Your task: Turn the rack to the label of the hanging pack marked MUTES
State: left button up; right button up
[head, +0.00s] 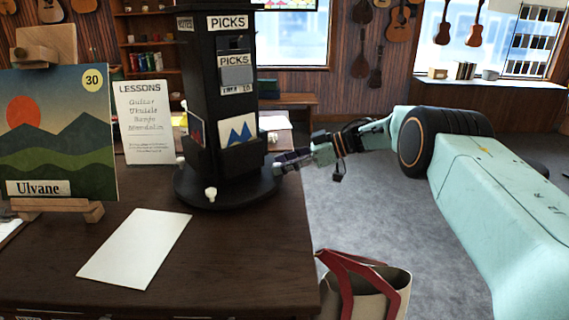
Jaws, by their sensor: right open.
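The rack (205,110) is a black upright tower on a round black base (240,194), standing on the dark wooden counter. Its front-right face carries a PICKS sign, and a hanging pack (235,68) marked PICKS is under it. The left face has a small label (185,24) seen at a steep slant; it seems to end in "TES". No pack clearly reading MUTES shows. White knobs stand on the base rim, one at the front (211,194). My right gripper (279,163) is open at the base's right edge; whether it touches is unclear. My left gripper is out of view.
A landscape painting (60,135) on a small easel and a LESSONS sign (145,122) stand left of the rack. A white sheet (135,247) lies on the counter in front. A tote bag (365,285) with red straps is beyond the counter's right edge.

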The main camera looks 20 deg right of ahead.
jog(key=v, duration=1.2)
jog(key=shift+c, duration=0.2)
